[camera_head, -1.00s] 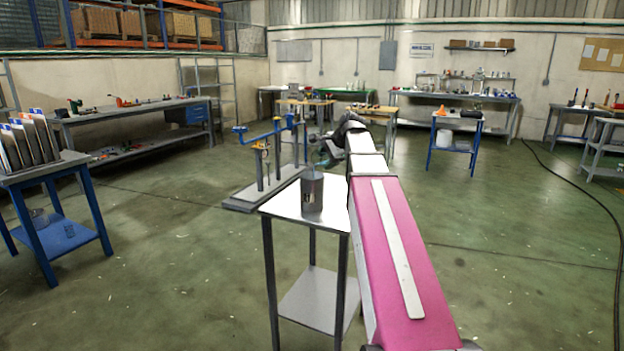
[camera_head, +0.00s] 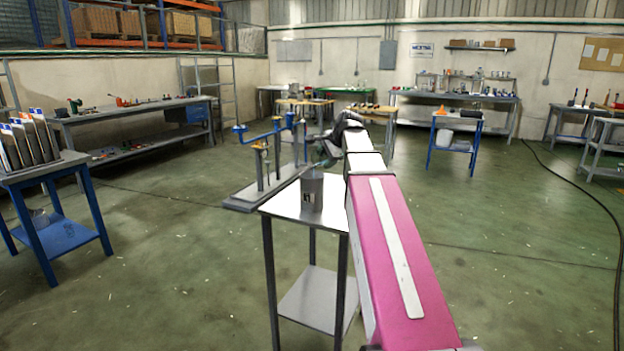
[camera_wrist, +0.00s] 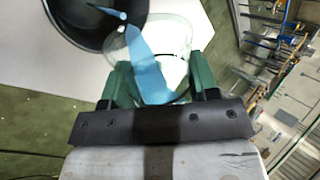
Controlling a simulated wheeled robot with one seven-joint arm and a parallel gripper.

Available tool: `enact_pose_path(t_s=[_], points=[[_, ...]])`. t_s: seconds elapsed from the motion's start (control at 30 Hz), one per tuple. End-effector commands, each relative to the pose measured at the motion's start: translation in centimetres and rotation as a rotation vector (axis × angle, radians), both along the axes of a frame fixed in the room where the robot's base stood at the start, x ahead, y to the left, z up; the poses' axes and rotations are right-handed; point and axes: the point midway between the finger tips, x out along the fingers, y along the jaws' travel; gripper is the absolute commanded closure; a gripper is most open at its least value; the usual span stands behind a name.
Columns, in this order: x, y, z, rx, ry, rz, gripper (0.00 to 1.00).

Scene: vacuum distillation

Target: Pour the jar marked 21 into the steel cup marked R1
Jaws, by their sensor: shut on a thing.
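The steel cup marked R1 (camera_head: 312,194) stands upright on a small table; its marking is too small to read surely. Its dark inside (camera_wrist: 72,28) shows at the upper left of the wrist view. My gripper (camera_wrist: 158,82) is shut on a clear glass jar (camera_wrist: 180,36), with one green finger on each side. The jar is tilted over the cup's rim. Blue liquid lies along its wall, and blue shows beyond its mouth, inside the cup's outline. The jar's number is not visible. In the head view my gripper (camera_head: 326,158) is small, just above the cup.
The small table (camera_head: 285,207) has a bare pale top around the cup. Behind it stands a grey-based stand with blue and brass fittings (camera_head: 262,160). A blue table with binders (camera_head: 62,168) is at the left. Open floor lies on both sides.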

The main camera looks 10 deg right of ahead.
Motion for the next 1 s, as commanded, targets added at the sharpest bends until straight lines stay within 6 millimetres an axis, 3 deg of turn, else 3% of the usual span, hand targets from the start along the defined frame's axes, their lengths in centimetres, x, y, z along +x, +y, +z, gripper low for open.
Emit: enact_pose_path(t_s=[1.0], points=[[-0.11,0.21,0.43,-0.082,-0.037,0.0,0.72]])
